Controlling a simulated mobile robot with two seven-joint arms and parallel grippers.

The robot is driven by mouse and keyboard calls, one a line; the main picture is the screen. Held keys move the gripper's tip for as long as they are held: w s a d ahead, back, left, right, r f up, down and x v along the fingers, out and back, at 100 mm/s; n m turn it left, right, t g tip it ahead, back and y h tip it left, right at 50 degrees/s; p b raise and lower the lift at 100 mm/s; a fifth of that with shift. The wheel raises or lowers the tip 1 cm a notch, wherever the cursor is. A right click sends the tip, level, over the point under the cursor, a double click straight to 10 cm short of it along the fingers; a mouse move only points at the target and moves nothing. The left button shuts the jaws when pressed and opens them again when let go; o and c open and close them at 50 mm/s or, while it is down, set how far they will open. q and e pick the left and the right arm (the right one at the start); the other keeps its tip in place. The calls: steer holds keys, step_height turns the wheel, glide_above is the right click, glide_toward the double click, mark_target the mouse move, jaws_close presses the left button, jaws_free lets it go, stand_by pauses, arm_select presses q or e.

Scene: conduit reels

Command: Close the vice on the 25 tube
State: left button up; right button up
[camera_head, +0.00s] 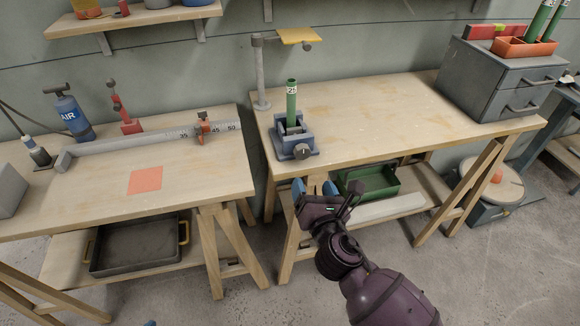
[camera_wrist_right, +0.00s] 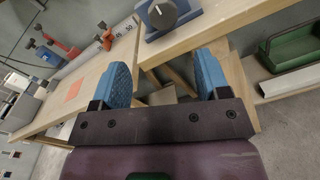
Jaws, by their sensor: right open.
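The blue-grey vice (camera_head: 292,142) sits at the front left corner of the right-hand workbench. A green tube (camera_head: 291,100) labelled 25 stands upright in it; whether the jaws touch the tube cannot be told. The vice has a dark round knob (camera_head: 302,153) with a white mark on its front, which also shows in the right wrist view (camera_wrist_right: 162,13). My right gripper (camera_head: 314,187) is open and empty, in front of and below the vice, apart from it. Its blue finger pads show in the right wrist view (camera_wrist_right: 164,82). My left gripper is not in view.
A grey post with a yellow plate (camera_head: 298,36) rises behind the vice. A grey cabinet (camera_head: 495,80) stands at the bench's right end. A green tray (camera_head: 370,181) sits on the shelf below. The left bench (camera_head: 100,190) holds a measuring rail (camera_head: 155,137). The right bench's middle is clear.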

mark_target(303, 155)
steer(key=w+n, duration=0.1)
steer(key=w, duration=0.2)
steer(key=w+a+n+b, duration=0.1)
steer(key=w+n, duration=0.1)
steer(key=w, duration=0.1)
steer(key=w+a+n+b, duration=0.1)
steer(key=w+n, duration=0.1)
steer(key=w, duration=0.1)
steer(key=shift+a+f+h, duration=0.1)
steer(key=shift+h, duration=0.2)
steer(key=shift+w+a, duration=0.1)
steer(key=shift+w, duration=0.45)
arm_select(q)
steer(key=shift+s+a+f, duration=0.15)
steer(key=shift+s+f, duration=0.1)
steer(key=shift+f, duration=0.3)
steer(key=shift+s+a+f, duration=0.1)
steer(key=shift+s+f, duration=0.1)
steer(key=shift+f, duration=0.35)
